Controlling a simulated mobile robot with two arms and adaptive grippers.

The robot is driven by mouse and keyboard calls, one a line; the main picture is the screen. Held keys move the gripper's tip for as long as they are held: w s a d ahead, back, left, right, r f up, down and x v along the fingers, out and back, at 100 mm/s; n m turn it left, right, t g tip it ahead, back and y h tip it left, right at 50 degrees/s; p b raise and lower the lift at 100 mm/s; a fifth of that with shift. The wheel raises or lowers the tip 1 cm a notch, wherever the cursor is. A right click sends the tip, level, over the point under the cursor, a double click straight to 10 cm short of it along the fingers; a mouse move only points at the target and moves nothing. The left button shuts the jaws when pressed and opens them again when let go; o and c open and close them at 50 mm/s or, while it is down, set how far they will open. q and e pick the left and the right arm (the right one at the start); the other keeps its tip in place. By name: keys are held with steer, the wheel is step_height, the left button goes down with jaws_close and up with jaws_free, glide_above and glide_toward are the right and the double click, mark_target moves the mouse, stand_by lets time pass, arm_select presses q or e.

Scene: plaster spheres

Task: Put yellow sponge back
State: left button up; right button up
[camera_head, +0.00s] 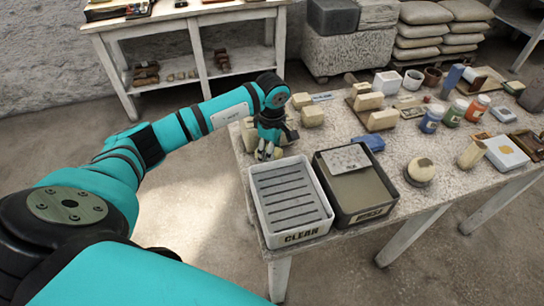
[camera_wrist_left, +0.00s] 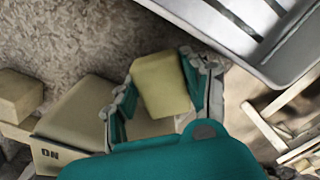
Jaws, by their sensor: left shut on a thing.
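My left gripper (camera_head: 270,146) is at the table's left edge, just behind the white tray, shut on the yellow sponge (camera_head: 263,153). In the left wrist view the yellow sponge (camera_wrist_left: 162,85) is a pale yellow block between the two fingers of the gripper (camera_wrist_left: 160,82). The fingers hide part of it in the head view. Whether the sponge touches the surface below is not clear. My right gripper is not in view.
A white tray (camera_head: 328,217) with dark slots, its label seeming to read CLEAN, stands at the table's front left. A dark bin (camera_head: 391,188) stands beside it. Pale blocks (camera_head: 312,117) lie behind the gripper. Jars (camera_head: 431,119) and a round pale piece (camera_head: 420,171) stand farther right.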

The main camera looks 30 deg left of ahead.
arm_select(q)
step_height(320, 180, down, 3)
steer(key=shift+r, duration=0.2)
steer(key=shift+f, duration=0.15)
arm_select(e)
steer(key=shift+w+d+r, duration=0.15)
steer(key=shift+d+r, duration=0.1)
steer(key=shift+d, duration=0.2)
arm_select(q)
steer(key=shift+f, duration=0.15)
steer(key=o, duration=0.7)
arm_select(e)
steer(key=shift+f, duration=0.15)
arm_select(q)
steer(key=shift+r, duration=0.6)
step_height(320, 180, up, 11)
steer(key=shift+r+b, duration=0.1)
steer(key=shift+b, duration=0.95)
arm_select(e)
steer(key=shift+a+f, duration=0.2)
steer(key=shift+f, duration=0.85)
